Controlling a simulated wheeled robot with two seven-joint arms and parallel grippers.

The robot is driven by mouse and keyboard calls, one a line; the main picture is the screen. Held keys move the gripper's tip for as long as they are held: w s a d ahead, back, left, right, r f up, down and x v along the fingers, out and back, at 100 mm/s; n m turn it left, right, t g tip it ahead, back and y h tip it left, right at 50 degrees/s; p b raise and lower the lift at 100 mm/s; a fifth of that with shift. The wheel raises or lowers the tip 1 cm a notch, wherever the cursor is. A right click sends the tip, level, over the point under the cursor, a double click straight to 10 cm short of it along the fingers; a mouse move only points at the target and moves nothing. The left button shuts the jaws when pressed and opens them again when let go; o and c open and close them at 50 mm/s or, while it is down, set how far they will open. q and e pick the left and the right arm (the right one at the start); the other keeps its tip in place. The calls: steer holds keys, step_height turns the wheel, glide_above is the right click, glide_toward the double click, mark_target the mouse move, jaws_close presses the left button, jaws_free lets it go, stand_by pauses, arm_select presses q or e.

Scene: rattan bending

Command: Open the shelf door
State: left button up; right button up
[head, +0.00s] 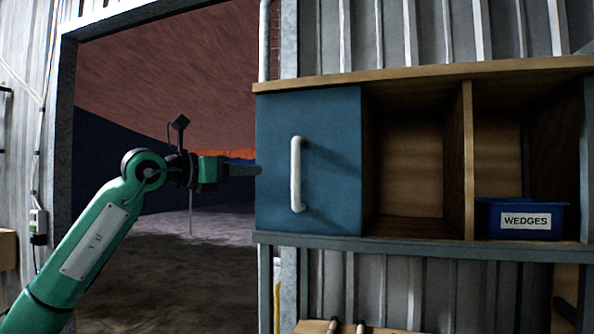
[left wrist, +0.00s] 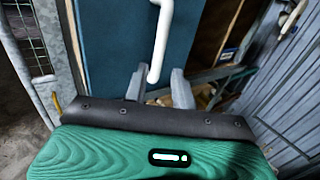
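The shelf door (head: 330,115) is a flat blue panel over the left part of a wooden wall shelf (head: 420,78), and it looks shut. A white vertical bar handle (head: 297,175) stands out from it. My left gripper (head: 258,170) is at the door's left edge in the head view, left of the handle and apart from it. In the left wrist view my left gripper (left wrist: 155,78) has its two fingers spread, and nothing is held. There the handle (left wrist: 161,35) runs down so its lower end shows between the fingertips. My right gripper is out of view.
The middle compartment of the shelf is open and empty. A blue bin (head: 520,218) labelled WEDGES sits in the right compartment. A grey ledge (head: 420,245) runs below the shelf. A wide doorway opens on the left, with free room around my left arm.

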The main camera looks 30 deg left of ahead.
arm_select(q)
steer(key=p, duration=0.6)
glide_above(296, 200)
steer(key=a, duration=0.1)
steer(key=shift+w+d, duration=0.15)
steer(key=shift+w, duration=0.35)
jaws_close()
